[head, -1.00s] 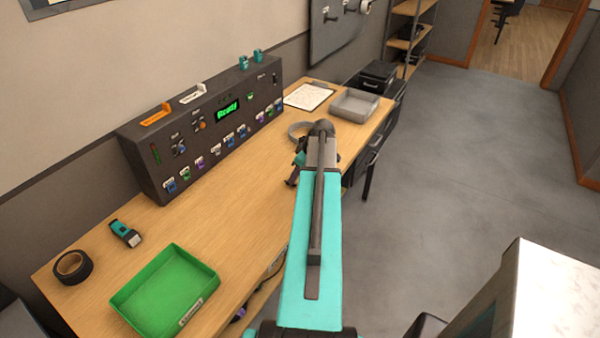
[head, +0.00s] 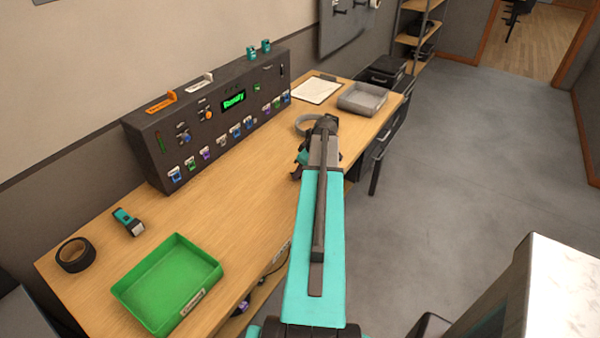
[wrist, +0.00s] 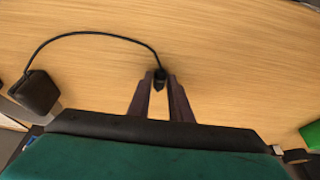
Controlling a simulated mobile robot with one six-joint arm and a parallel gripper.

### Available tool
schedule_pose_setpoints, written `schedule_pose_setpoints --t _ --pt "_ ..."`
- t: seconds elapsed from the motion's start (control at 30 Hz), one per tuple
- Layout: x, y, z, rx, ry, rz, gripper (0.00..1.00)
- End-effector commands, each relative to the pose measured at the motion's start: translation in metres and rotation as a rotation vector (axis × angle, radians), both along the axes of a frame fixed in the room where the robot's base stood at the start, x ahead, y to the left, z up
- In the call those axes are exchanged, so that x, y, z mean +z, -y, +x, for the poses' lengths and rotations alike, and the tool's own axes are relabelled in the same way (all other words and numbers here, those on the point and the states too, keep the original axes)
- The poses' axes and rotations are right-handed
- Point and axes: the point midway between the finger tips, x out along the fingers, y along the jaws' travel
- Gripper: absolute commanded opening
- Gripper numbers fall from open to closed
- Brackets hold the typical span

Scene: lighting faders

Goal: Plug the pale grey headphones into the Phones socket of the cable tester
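The cable tester (head: 215,118) is a long dark console at the back of the bench, with a lit green display and a row of small coloured, labelled sockets along its lower front. I cannot read which one is Phones. The headphones' pale grey band (head: 306,122) lies on the bench, partly behind my arm. In the wrist view a dark ear cup (wrist: 37,92) shows at left, and a thin black cable arcs from it to a black plug (wrist: 160,76). My gripper (wrist: 160,84) has its fingers closed around the plug, low over the wood.
A green tray (head: 205,288), a tape roll (head: 75,255) and a teal-and-black gadget (head: 128,221) occupy the near left of the bench (head: 215,205). A grey tray (head: 363,111) and a clipboard (head: 317,90) lie at the far right. The wood before the tester is clear.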

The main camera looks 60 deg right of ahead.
Motion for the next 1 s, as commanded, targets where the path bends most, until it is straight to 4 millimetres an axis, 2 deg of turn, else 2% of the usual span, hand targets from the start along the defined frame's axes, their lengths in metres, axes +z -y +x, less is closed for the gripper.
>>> schedule_pose_setpoints --t 0.03,0.1,0.37,1.0 --pt "0.0 0.0 0.0 0.0 0.0 0.0 0.09" --pt "0.0 0.0 0.0 0.0 0.0 0.0 0.0" --pt "0.005 0.0 0.0 -0.001 0.0 -0.001 0.0" --pt "0.039 0.001 -0.001 -0.001 0.0 -0.001 0.0"
